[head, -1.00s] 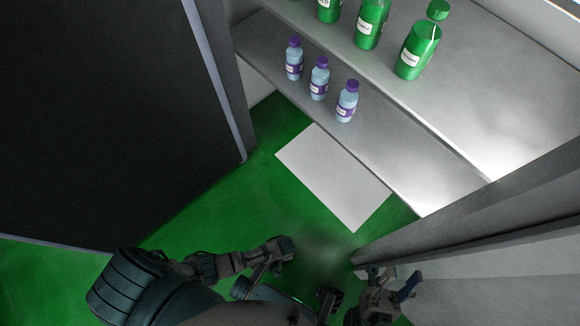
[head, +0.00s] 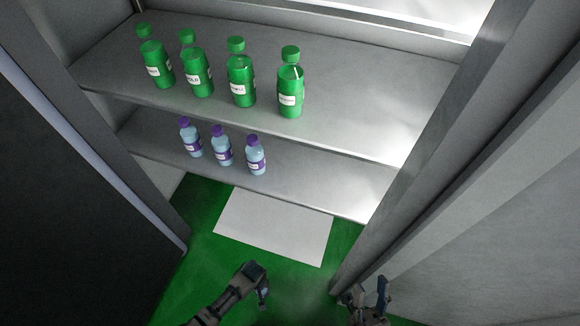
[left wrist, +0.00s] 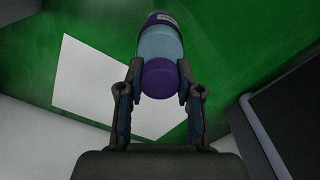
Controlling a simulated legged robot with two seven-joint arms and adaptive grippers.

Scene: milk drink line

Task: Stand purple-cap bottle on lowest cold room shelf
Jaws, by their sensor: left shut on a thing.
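In the left wrist view my left gripper (left wrist: 160,88) is shut on a bottle with a purple cap (left wrist: 160,77) and a pale blue body (left wrist: 160,42). The cap points toward the camera and the body extends away from it. In the head view my left gripper (head: 262,286) is low in the middle, in front of the cold room; I cannot make out the held bottle there. The lowest shelf (head: 310,187) bears a row of purple-cap bottles (head: 222,148) on its left part; its right part is bare. My right gripper (head: 368,296) is open and empty at the lower right.
Green bottles (head: 241,75) stand on the shelf above (head: 350,110). A white sheet (head: 275,225) lies on the green floor before the shelves. A dark door panel (head: 60,200) bounds the left, and a grey upright (head: 420,150) bounds the right, close to my right gripper.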

